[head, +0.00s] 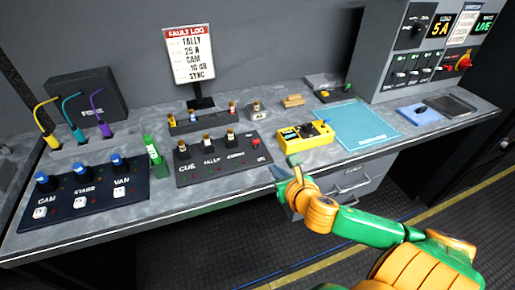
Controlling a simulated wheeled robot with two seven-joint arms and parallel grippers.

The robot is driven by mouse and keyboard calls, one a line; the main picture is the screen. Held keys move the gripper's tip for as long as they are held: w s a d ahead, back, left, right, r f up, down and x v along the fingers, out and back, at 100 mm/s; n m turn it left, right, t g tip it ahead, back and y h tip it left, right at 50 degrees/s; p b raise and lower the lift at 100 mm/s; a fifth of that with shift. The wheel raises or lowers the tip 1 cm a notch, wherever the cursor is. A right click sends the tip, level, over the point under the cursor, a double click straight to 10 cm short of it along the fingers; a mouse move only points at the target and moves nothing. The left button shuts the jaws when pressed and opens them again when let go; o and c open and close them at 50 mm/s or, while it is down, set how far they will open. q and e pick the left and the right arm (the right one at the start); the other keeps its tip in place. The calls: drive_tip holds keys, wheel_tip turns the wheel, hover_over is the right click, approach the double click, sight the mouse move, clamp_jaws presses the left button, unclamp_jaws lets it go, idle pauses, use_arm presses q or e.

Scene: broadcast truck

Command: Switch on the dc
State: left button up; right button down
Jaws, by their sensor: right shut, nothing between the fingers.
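A grey power cabinet (385,45) stands at the back right of the bench. A row of several small switches (413,76) is on its lower front. Their labels are too small to read, so I cannot tell which one is the dc or how each is set. My right gripper (284,169) is shut and empty at the bench's front edge, just below the yellow meter (303,138). It is well to the left of the cabinet and apart from the switches. My left gripper is not in view.
A blue mat (356,126) lies right of the meter. A dark panel marked CUE and TALLY (222,158) and a panel marked CAM and VAN (85,194) stand to the left. A red knob (464,62) is on the cabinet's right. A fault log sign (190,55) stands behind.

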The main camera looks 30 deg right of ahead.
drive_tip(key=b, duration=0.1)
approach(256, 144)
drive_tip(key=f, duration=0.1)
drive_tip(key=w+f, duration=0.1)
drive_tip(key=f, duration=0.2)
drive_tip(key=shift+w+f, duration=0.1)
drive_tip(key=shift+w, duration=0.2)
drive_tip(key=shift+w+d+r+p, duration=0.15)
drive_tip(key=shift+w+r+p, duration=0.15)
drive_tip(key=shift+w, duration=0.3)
drive_tip(key=shift+w+d+r+p, duration=0.2)
drive_tip(key=shift+w+r, duration=0.1)
drive_tip(key=shift+w, duration=0.3)
drive_tip(key=shift+w+d+r, duration=0.1)
drive_tip(key=shift+w, duration=0.45)
